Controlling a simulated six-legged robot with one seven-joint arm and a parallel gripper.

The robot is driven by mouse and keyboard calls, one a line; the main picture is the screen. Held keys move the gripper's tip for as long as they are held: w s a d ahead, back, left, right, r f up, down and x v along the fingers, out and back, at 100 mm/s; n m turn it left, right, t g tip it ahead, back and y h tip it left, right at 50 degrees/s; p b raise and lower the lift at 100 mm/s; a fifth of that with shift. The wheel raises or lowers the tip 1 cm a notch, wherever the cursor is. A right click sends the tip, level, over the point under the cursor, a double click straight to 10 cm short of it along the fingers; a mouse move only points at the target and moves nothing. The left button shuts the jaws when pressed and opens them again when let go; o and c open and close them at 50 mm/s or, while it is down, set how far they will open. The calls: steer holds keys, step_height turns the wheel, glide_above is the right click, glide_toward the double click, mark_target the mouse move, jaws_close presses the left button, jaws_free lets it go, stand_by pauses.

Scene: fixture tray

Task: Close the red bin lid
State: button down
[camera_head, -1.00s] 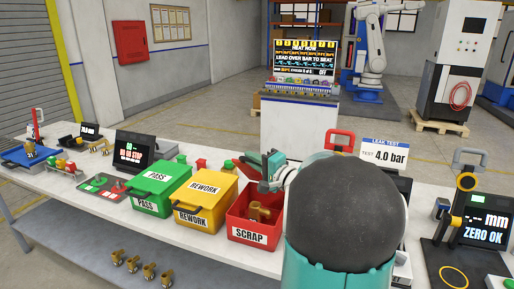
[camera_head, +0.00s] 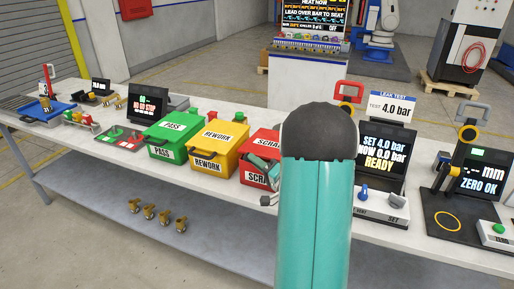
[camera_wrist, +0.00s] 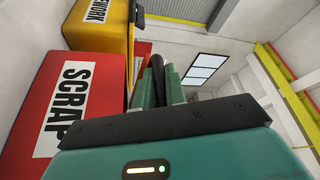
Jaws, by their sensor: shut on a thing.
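The red SCRAP bin (camera_head: 249,168) stands on the table at the right end of a row of three bins. Its red lid (camera_head: 262,135) lies over the top, with its SCRAP label facing up; I cannot tell whether it is fully down. My gripper (camera_head: 262,163) is at the bin's front upper edge, partly hidden by my arm. In the wrist view my gripper (camera_wrist: 161,78) is shut on the lid's black handle (camera_wrist: 157,68). My arm hides the bin's right side in the head view.
The yellow REWORK bin (camera_head: 205,163) and green PASS bin (camera_head: 161,152) stand to the left, lids down. The leak test station (camera_head: 382,160) is right of my arm, with a gauge station (camera_head: 482,180) beyond. Brass fittings (camera_head: 164,218) lie on the lower shelf.

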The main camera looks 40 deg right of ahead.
step_height(320, 180, down, 3)
steer(key=shift+a+f, duration=0.1)
steer(key=c, duration=1.7)
jaws_free()
steer(key=shift+s, duration=0.1)
steer(key=s, duration=0.4)
steer(key=s+d+f, duration=0.1)
steer(key=s, duration=0.4)
steer(key=s+f, duration=0.1)
steer(key=s, duration=0.3)
steer(key=shift+s+d+f, duration=0.1)
steer(key=shift+s+d, duration=0.1)
steer(key=shift+d, duration=0.05)
